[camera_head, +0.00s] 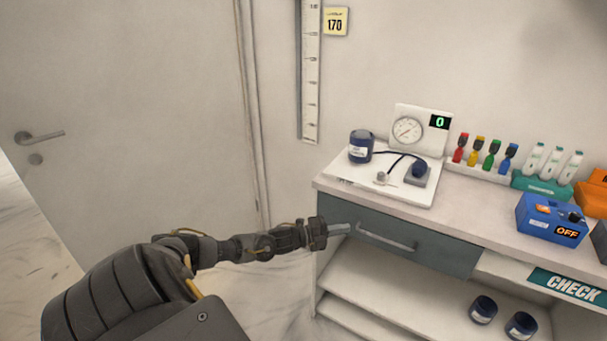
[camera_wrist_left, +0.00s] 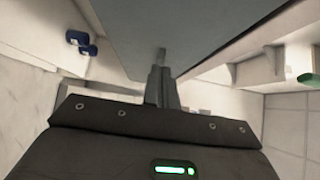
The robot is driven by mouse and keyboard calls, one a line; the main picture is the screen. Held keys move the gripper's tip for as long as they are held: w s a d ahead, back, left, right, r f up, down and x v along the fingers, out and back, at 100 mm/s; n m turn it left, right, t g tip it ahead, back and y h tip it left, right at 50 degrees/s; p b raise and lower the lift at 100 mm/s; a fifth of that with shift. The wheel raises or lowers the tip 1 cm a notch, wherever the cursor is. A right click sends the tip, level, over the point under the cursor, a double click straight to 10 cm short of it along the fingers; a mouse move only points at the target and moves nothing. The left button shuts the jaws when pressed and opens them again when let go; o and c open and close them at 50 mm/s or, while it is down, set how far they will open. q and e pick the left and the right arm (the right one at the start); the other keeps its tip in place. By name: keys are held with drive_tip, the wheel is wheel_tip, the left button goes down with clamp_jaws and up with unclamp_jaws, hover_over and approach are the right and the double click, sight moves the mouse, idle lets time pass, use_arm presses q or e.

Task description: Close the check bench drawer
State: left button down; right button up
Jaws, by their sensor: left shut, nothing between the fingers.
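The check bench drawer (camera_head: 440,252) has a grey-blue front with a pale bar handle (camera_head: 385,238), just under the bench top (camera_head: 470,215). Its front sits close under the top edge; I cannot tell whether a small gap remains. My left gripper (camera_head: 340,229) is shut and empty, its fingertips at the left part of the drawer front, left of the handle. In the left wrist view the fingers (camera_wrist_left: 162,62) point up at a large dark panel (camera_wrist_left: 190,25), which looks like the drawer front. Contact is unclear. My right gripper is not in view.
On the bench stand a blood pressure set on a white board (camera_head: 345,185), coloured bottles (camera_head: 485,152), a teal rack (camera_head: 540,183) and a blue box (camera_head: 550,220) reading OFF. Dark jars (camera_head: 483,309) stand on the open shelf (camera_head: 400,300) below. A door (camera_head: 120,120) is at left.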

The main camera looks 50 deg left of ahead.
use_arm(q)
drive_tip(key=b+v, duration=0.2)
drive_tip(key=v, duration=0.8)
drive_tip(key=shift+s, duration=0.4)
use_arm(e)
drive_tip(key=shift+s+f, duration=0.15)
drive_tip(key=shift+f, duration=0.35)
use_arm(q)
drive_tip(key=shift+d+f, duration=0.1)
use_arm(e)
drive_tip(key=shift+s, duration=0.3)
